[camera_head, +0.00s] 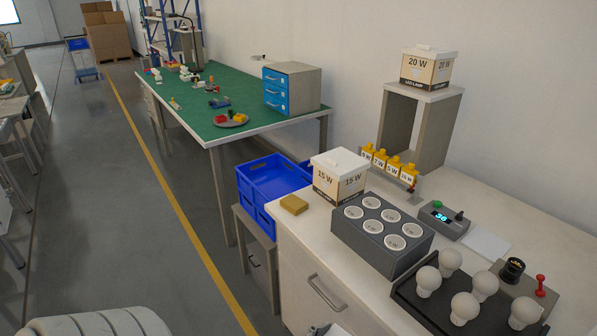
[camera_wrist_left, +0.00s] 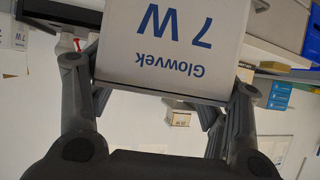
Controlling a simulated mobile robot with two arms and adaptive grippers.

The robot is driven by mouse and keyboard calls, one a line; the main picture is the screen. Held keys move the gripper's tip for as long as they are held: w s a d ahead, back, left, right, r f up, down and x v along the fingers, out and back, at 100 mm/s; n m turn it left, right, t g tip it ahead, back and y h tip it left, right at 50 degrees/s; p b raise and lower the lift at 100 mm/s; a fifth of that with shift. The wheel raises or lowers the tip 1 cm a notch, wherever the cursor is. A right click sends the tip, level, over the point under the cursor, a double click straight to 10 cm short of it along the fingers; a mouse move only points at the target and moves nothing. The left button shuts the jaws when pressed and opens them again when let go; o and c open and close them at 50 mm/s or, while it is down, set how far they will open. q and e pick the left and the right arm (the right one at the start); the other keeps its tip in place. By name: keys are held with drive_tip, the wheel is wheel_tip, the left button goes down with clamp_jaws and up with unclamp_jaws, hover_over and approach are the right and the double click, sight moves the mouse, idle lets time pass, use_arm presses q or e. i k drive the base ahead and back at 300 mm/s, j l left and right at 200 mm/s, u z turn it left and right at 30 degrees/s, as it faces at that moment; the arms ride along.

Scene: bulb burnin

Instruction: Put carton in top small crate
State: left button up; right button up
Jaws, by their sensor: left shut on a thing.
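A white carton (camera_wrist_left: 175,40) marked "Glowvek 7 W" in blue fills the upper middle of the left wrist view, its print upside down. My left gripper (camera_wrist_left: 165,88) is shut on it, one finger at each side. The carton's far end runs out of the frame. The top small crate (camera_head: 270,178) is blue and sits on a stack on a low grey stand between the green table and the white bench. Its visible inside looks empty. In the head view, a small grey and white piece shows at the bottom edge, too cut off to identify. My right gripper is in neither view.
On the white bench stand a 15 W box (camera_head: 338,177), a yellow block (camera_head: 294,205), a grey six-hole block (camera_head: 383,235) and a tray of white bulbs (camera_head: 428,282). A 20 W box (camera_head: 428,69) stands on a grey riser. Open floor lies left of the crates.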

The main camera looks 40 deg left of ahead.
sight(277, 188)
drive_tip(key=i+j+z, duration=0.1)
drive_tip(key=j, duration=0.9)
drive_tip(key=j+z, duration=0.1)
drive_tip(key=j, duration=0.85)
drive_tip(key=i, duration=0.05)
